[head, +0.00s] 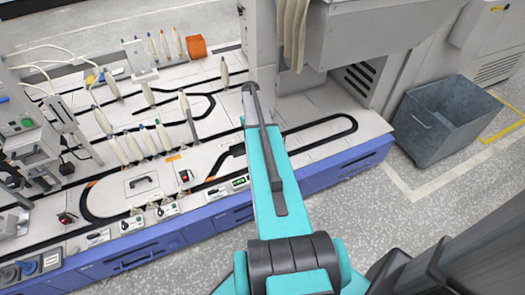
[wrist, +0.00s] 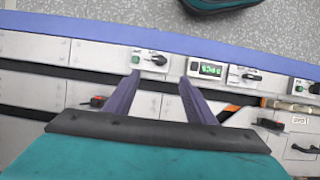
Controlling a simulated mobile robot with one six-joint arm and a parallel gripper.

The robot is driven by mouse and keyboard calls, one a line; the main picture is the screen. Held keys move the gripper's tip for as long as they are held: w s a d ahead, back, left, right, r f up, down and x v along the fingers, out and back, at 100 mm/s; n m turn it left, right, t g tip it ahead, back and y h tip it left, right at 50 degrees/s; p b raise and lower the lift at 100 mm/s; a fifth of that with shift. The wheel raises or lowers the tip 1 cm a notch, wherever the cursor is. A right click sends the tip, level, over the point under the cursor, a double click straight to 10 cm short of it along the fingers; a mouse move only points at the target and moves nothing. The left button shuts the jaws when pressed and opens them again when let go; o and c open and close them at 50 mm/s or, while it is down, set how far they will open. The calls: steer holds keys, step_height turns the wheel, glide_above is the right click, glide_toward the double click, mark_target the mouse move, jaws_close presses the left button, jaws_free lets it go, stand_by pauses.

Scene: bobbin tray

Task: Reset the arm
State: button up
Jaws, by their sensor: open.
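My gripper (wrist: 160,77) shows in the wrist view with its two purple fingers spread apart and nothing between them. It is over the white bench top near the blue front edge (wrist: 60,42). Behind the fingertips, a small panel with a green button and black knob (wrist: 150,60) sits on the bench. In the head view my teal arm reaches out from the bottom over the white bench (head: 320,125); I cannot make out the fingers there.
Several bobbins (head: 148,95) stand upright on the bench's left part, among black curved tracks. An orange box (head: 196,46) is at the back. A grey bin (head: 445,118) stands on the floor at right. The grey floor in front of the bench (head: 375,220) is clear.

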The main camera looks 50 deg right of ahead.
steer(key=shift+w+r, duration=0.25)
steer(key=shift+r, duration=0.35)
steer(key=s+a+f+n+g+p, duration=0.15)
steer(key=a+f, duration=0.25)
steer(key=a, duration=0.8)
steer(key=s+a+f+n+g+p, duration=0.1)
steer(key=a+f+n+p, duration=0.25)
steer(key=a, duration=0.95)
steer(key=s+a+f+p, duration=0.1)
steer(key=s+a, duration=0.8)
steer(key=s, duration=0.1)
steer(key=s+a+f+t+h+p, duration=0.1)
steer(key=s+a+f, duration=0.1)
steer(key=s+a, duration=0.7)
steer(key=shift+s+a+f+m+h, duration=0.15)
steer(key=shift+s+f+m+h, duration=0.2)
steer(key=shift+s, duration=0.4)
